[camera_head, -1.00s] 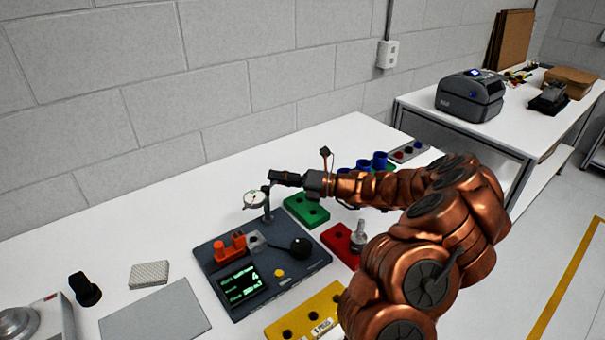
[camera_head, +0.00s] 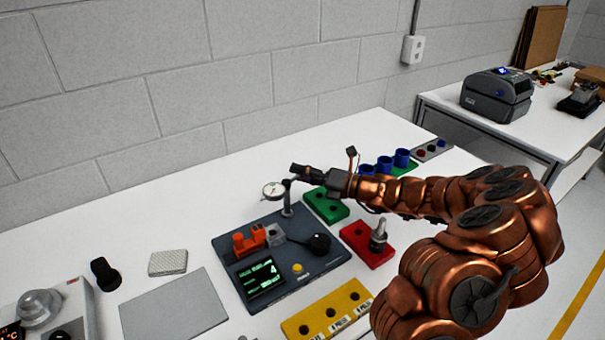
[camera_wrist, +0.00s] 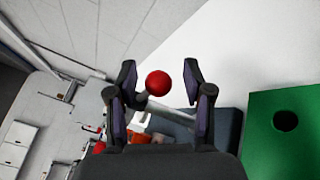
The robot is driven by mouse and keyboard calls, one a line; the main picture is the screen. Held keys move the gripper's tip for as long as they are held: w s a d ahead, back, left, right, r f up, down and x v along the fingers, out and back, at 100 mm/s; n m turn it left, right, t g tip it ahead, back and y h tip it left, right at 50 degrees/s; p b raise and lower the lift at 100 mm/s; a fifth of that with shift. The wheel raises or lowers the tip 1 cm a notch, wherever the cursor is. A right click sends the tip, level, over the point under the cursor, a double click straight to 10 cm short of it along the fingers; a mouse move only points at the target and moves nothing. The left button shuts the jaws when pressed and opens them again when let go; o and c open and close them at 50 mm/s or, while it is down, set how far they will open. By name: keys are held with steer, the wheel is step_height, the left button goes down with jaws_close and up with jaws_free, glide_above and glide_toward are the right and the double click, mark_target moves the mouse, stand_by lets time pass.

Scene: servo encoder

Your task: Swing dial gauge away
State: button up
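The dial gauge (camera_head: 274,190) has a round white face and sits on a dark upright post (camera_head: 288,207) at the back of the dark grey fixture (camera_head: 330,262). My gripper (camera_head: 297,170) is above and just behind the post. In the wrist view, my gripper (camera_wrist: 159,69) is open, with one finger on each side of a red ball knob (camera_wrist: 158,83). Gaps show between the knob and both fingers. The knob is on a grey arm or stem. The gauge's face cannot be made out in the wrist view, and the knob is hidden in the head view.
The fixture carries an orange clamp (camera_head: 249,242), a black knob (camera_head: 319,243) and a green-lit screen (camera_head: 260,278). A green block (camera_head: 325,207), a red block (camera_head: 362,252) and a yellow block (camera_head: 300,329) lie around it.

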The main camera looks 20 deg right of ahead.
steer(key=v, duration=1.2)
stand_by(0.3)
